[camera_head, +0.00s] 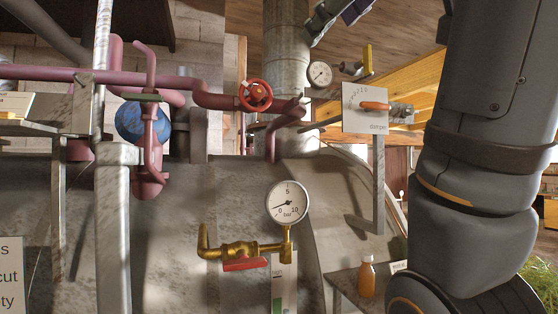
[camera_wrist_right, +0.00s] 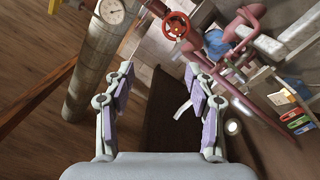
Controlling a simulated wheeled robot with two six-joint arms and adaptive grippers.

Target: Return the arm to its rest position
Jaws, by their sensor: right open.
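My right arm (camera_head: 480,150) fills the right side of the head view, raised high. My right gripper shows at the top of that view (camera_head: 338,14), partly cut off by the frame edge. In the right wrist view the gripper (camera_wrist_right: 160,90) is open, with purple pads on both fingers and nothing between them. It is apart from the pipework behind it. My left gripper is not in either view.
A red valve wheel (camera_head: 256,95) sits on pink pipes. A pressure gauge (camera_head: 288,202) stands above a brass valve with a red lever (camera_head: 245,264). A damper plate (camera_head: 365,107) has an orange handle. An orange bottle (camera_head: 366,278) stands near my arm.

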